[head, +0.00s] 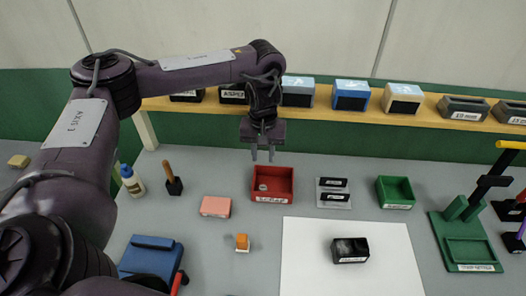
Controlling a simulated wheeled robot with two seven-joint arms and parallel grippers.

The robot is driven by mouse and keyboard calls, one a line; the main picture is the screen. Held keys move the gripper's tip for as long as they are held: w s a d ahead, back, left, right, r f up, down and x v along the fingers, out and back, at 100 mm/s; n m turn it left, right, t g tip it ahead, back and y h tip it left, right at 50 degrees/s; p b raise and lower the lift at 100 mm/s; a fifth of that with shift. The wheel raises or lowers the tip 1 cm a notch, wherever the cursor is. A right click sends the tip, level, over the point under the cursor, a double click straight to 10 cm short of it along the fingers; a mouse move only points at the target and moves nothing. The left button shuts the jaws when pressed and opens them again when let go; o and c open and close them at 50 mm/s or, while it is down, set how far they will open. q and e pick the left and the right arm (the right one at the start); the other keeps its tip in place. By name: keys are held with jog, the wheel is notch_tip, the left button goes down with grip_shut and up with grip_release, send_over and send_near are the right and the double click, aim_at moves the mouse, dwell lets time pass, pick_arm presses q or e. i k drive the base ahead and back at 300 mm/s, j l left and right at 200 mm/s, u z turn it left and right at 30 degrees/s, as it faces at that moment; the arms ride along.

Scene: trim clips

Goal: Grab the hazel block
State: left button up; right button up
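Several labelled blocks stand on the wooden shelf (330,113) at the back, among them a grey one (297,98), a blue one (351,94) and a beige one (402,98). One dark block (233,95) seems to carry the label ASPEN. The other labels are too small to read, so I cannot tell which block is hazel. My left gripper (263,156) points down in front of the shelf, just above and behind the red tray. Its fingers are apart with nothing between them. My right gripper is not in view.
On the grey table are a red tray (272,194), a pink block (216,207), a green tray (395,205), a blue box (149,262) and a black box (350,257) on a white sheet (300,275). A green stand (466,250) is at the right. Bare table shows between these things.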

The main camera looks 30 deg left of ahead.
aim_at(348, 251)
jog(key=k+l, duration=1.1)
jog(key=k, duration=0.2)
